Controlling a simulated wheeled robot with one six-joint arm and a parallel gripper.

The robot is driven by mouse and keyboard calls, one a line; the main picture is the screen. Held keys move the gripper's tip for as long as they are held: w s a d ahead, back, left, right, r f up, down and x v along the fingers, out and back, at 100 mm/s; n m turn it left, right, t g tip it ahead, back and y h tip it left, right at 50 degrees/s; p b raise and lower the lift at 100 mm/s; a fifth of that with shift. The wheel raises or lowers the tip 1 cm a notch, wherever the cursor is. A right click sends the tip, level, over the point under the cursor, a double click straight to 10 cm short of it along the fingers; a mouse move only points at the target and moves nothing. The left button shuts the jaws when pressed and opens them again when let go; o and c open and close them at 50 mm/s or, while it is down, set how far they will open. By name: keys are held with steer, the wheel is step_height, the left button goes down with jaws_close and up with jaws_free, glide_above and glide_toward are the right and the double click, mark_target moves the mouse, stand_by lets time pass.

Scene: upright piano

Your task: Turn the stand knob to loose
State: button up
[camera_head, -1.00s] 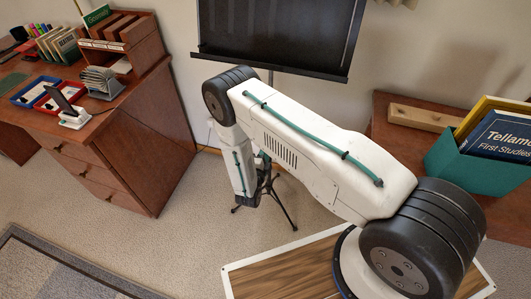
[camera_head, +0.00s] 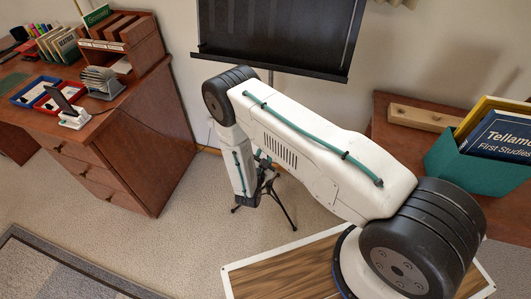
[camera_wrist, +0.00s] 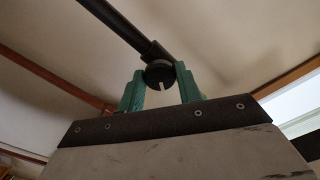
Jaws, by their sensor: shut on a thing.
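The black music stand has a wide desk (camera_head: 275,35) at the top of the head view, and its tripod legs (camera_head: 284,206) stand on the carpet. In the wrist view its dark pole (camera_wrist: 115,22) runs down from the upper left to the round black stand knob (camera_wrist: 158,72). A short white mark on the knob's face points down in the picture. My gripper (camera_wrist: 160,84) has its two green fingers on either side of the knob and is shut on it. In the head view my arm hides the knob and most of the gripper.
A wooden desk (camera_head: 120,150) with trays and books stands left. A wooden surface at right holds a green book box (camera_head: 470,165) and a wooden block (camera_head: 420,118). A grey rug (camera_head: 60,270) lies at lower left. Open carpet lies between the desk and stand.

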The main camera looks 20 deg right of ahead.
steer(key=shift+a+n, duration=0.1)
steer(key=shift+n, duration=0.2)
steer(key=o, duration=1)
steer(key=shift+v, duration=3.9)
